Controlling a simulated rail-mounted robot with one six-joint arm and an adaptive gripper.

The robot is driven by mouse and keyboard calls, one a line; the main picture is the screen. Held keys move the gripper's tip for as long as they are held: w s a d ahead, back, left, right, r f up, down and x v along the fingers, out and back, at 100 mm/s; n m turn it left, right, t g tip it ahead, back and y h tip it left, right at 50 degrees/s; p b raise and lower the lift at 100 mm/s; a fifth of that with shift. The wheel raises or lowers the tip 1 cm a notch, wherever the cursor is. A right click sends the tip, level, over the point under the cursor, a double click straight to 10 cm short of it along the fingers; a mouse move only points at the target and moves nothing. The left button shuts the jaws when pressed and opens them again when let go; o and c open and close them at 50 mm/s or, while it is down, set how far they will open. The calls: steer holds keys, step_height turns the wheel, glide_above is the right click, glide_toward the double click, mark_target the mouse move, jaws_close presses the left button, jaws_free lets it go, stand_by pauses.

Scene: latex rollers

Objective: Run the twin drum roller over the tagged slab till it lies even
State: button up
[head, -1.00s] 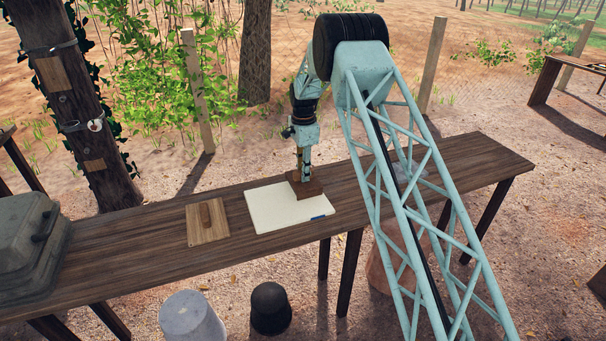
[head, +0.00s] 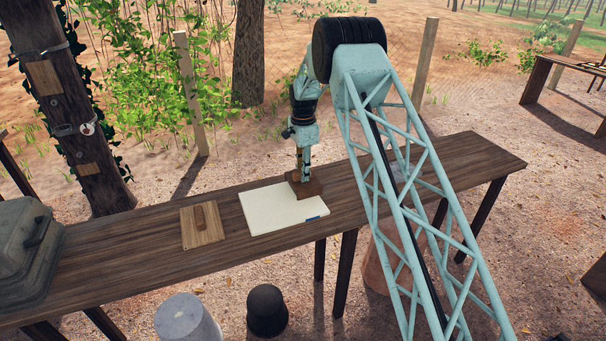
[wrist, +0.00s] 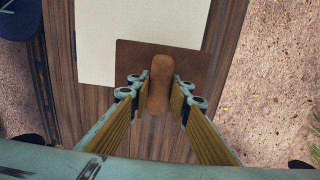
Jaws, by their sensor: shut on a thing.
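The cream slab (head: 270,211) lies flat on the wooden bench, with a blue tag (head: 312,218) at its front right edge. It also shows in the wrist view (wrist: 115,30). My gripper (head: 303,172) is at the slab's back right corner. In the wrist view my gripper (wrist: 158,95) is shut on the rounded brown handle (wrist: 160,75) of a flat brown board (wrist: 195,62). The board overlaps the slab's corner; whether it presses on the slab I cannot tell. No drums are visible on it; its underside is hidden.
A lighter wooden board with a handle (head: 203,227) lies left of the slab. A grey lidded case (head: 28,245) stands at the bench's left end. A grey bucket (head: 187,320) and a black one (head: 267,310) stand in front. My lattice arm covers part of the bench (head: 470,165).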

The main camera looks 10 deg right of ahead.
mark_target(293, 173)
steer(key=shift+a+f, duration=0.1)
steer(key=shift+a, duration=0.05)
steer(key=shift+s+a, duration=0.25)
steer(key=shift+a, duration=0.65)
steer(key=shift+s+a, duration=0.25)
steer(key=shift+a, duration=0.65)
steer(key=shift+a, duration=0.15)
steer(key=shift+s+a+f, duration=0.1)
steer(key=shift+s+a, duration=0.2)
steer(key=shift+a, duration=0.6)
steer(key=shift+s+a, duration=0.25)
steer(key=shift+a, duration=0.65)
steer(key=shift+s+a+b, duration=0.25)
steer(key=shift+a+b, duration=0.05)
steer(key=shift+a, duration=0.5)
steer(key=shift+s+a, duration=0.25)
steer(key=shift+a, duration=0.85)
steer(key=shift+a, duration=0.1)
steer(key=shift+s+a, duration=0.2)
steer(key=shift+a, duration=0.75)
steer(key=shift+s+a, duration=0.15)
steer(key=shift+a, duration=0.75)
